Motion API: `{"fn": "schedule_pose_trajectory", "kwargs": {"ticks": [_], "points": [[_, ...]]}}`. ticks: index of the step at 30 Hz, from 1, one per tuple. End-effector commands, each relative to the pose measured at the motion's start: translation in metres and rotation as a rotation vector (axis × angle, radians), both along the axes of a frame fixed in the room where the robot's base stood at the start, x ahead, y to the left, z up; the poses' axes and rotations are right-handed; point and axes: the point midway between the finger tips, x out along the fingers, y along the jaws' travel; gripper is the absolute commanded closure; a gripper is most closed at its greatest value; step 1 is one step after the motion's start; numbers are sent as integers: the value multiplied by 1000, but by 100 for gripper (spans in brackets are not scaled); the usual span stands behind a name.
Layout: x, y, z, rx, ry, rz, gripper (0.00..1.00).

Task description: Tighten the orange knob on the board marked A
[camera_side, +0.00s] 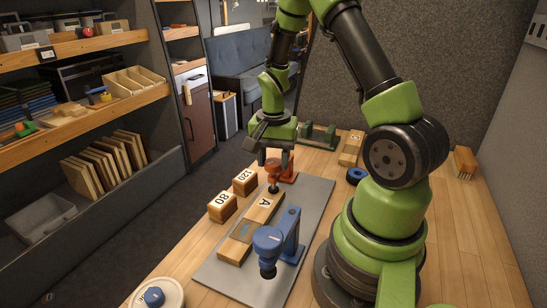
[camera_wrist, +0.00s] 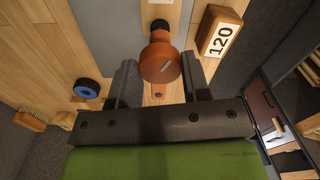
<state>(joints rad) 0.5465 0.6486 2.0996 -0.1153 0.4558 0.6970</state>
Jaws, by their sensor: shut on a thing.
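The board marked A (camera_side: 264,207) lies on a grey plate (camera_side: 312,196); part of its wood shows at the top of the wrist view (camera_wrist: 158,12). An orange clamp (camera_side: 288,172) stands at its far end, its dark pad by the board; I cannot tell whether they touch. In the wrist view the clamp's round orange knob (camera_wrist: 160,64), with a light line on top, sits between my two fingers. My gripper (camera_wrist: 161,82) is shut on this knob from above. In the side view my gripper (camera_side: 274,160) partly hides the knob. A blue clamp (camera_side: 290,233) stands at the board's near end.
Wooden blocks marked 120 (camera_side: 245,182) and 80 (camera_side: 222,207) stand left of the plate. A blue ring (camera_side: 357,175) and a green holder (camera_side: 318,136) are at the back. A brush (camera_side: 465,162) lies far right. A round blue-knobbed item (camera_side: 155,297) is at the near left.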

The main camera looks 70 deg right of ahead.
Motion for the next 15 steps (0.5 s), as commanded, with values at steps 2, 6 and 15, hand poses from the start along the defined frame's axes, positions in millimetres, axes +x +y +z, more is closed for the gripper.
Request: {"fn": "schedule_pose_trajectory", "kwargs": {"ticks": [2,6,15], "points": [[1,0,1,-1,-3,-73,81],[1,0,1,-1,-3,-206,81],[1,0,1,-2,-3,-491,81]]}}
